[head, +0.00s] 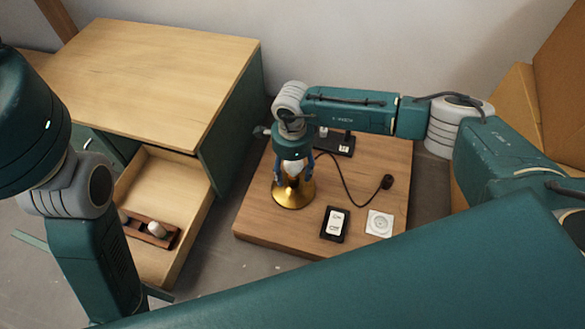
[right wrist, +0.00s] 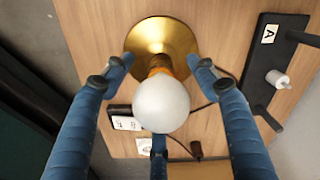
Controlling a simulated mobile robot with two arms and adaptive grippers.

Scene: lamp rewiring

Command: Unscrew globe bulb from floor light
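The floor light has a round brass base (head: 293,194) on a wooden board. Its white globe bulb (right wrist: 161,103) sits upright in the brass socket; in the head view it (head: 293,168) shows partly between my fingers. My right gripper (head: 293,172) points down over the lamp from above. In the right wrist view its blue fingers (right wrist: 158,85) stand spread around the bulb, with gaps visible on the left and right sides. Whether the third finger at the bottom touches the bulb, I cannot tell. My left arm shows at the left, but its gripper is out of view.
The wooden board (head: 268,225) also holds a black fixture (head: 340,145) marked A, a black cord with a plug (head: 387,182), a switch (head: 335,224) and a white wall socket (head: 380,223). Left, a cabinet (head: 160,70) has an open drawer (head: 185,190) containing a brown holder (head: 168,240) with a pale bulb.

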